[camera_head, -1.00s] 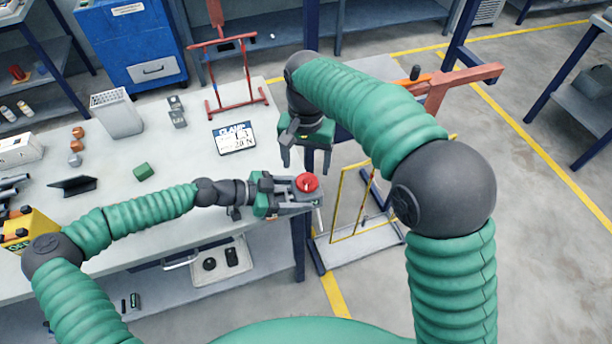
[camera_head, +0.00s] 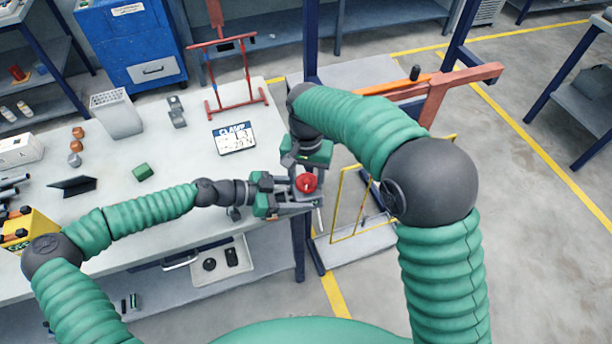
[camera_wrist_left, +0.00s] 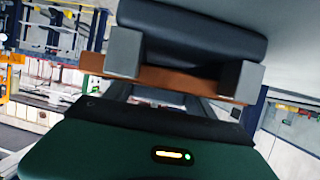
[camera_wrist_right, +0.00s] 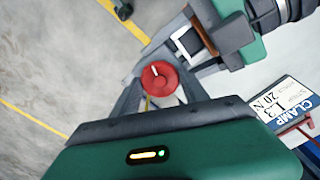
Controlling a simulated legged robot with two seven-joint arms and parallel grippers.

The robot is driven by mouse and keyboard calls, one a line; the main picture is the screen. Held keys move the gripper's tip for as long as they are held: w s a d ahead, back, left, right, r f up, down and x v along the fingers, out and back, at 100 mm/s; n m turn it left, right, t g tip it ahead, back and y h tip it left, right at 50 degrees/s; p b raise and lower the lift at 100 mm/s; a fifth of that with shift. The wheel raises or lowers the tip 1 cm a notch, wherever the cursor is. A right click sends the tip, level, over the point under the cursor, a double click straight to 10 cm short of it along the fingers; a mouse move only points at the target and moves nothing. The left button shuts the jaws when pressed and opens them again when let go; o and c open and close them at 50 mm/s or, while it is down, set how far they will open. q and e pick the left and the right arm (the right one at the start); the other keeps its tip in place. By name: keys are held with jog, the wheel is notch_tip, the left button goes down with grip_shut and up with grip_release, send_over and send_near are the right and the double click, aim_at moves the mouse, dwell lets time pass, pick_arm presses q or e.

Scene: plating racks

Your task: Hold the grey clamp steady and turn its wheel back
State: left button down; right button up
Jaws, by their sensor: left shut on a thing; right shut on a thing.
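The red wheel (camera_head: 307,182) of the grey clamp (camera_head: 298,197) is at the right end of the bench. My left gripper (camera_head: 284,195) comes in from the left and is shut on the clamp, which is mostly hidden by the fingers. In the left wrist view the fingertips (camera_wrist_left: 183,68) press either side of a brown strip beneath a dark rounded body. My right gripper (camera_head: 306,172) reaches down from above, shut on the red wheel. In the right wrist view the wheel (camera_wrist_right: 158,77), with a white mark, sits between its fingers.
A yellow frame (camera_head: 350,205) stands right of the bench. A green block (camera_head: 142,170) lies to the left.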

jog(key=shift+a, duration=0.1)
jog(key=shift+c, duration=1.3)
jog(key=n, duration=0.5)
jog(key=shift+r+n, duration=0.1)
jog(key=shift+n, duration=0.2)
pick_arm(q)
jog(key=shift+d, duration=0.1)
pick_arm(e)
jog(key=n, duration=0.4)
jog(key=shift+n, duration=0.3)
pick_arm(q)
jog(key=shift+s, duration=0.1)
pick_arm(e)
jog(key=n, duration=0.9)
jog(key=shift+n, duration=0.3)
jog(key=shift+w+a, duration=0.1)
